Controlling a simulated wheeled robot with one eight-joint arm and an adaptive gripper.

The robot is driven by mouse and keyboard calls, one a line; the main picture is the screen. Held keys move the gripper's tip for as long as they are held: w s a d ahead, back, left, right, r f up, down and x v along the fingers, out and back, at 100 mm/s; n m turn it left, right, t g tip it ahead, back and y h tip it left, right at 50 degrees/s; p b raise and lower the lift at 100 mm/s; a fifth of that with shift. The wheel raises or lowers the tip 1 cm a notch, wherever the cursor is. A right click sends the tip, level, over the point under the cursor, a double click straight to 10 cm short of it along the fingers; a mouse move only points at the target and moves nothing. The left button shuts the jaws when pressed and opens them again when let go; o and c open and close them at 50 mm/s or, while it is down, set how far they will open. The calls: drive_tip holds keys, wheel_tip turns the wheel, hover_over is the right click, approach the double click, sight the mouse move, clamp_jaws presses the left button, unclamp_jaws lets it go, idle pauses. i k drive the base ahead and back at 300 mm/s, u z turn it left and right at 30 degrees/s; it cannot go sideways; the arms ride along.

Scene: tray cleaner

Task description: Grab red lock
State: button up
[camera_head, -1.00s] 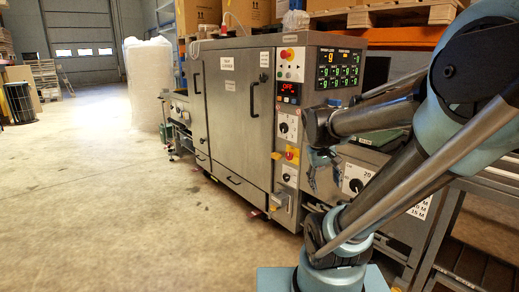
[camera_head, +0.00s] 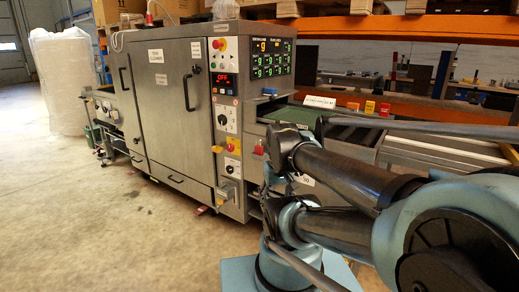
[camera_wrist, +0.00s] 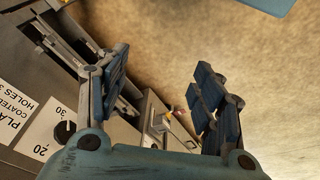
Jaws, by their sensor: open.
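A small red piece that looks like the red lock (camera_head: 259,147) shows in the head view on the right side of the steel machine, just above my arm. I cannot be sure that it is the lock. My gripper (camera_wrist: 165,88) is open and empty in the wrist view, its two blue-padded fingers wide apart. Beyond the gap, a small red and yellow part is on the grey machine, too small to identify. In the head view my gripper cannot be made out.
The machine (camera_head: 175,110) has a control panel and a red-yellow switch (camera_head: 231,144). Small red, yellow and orange items (camera_head: 370,107) stand at the back right. A black dial (camera_wrist: 64,131) is left of my gripper in the wrist view.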

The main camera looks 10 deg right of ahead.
sight(258, 149)
drive_tip(key=z, duration=1.05)
drive_tip(key=k, duration=1.05)
drive_tip(key=u, duration=0.8)
drive_tip(key=i, duration=1)
drive_tip(key=z, duration=0.05)
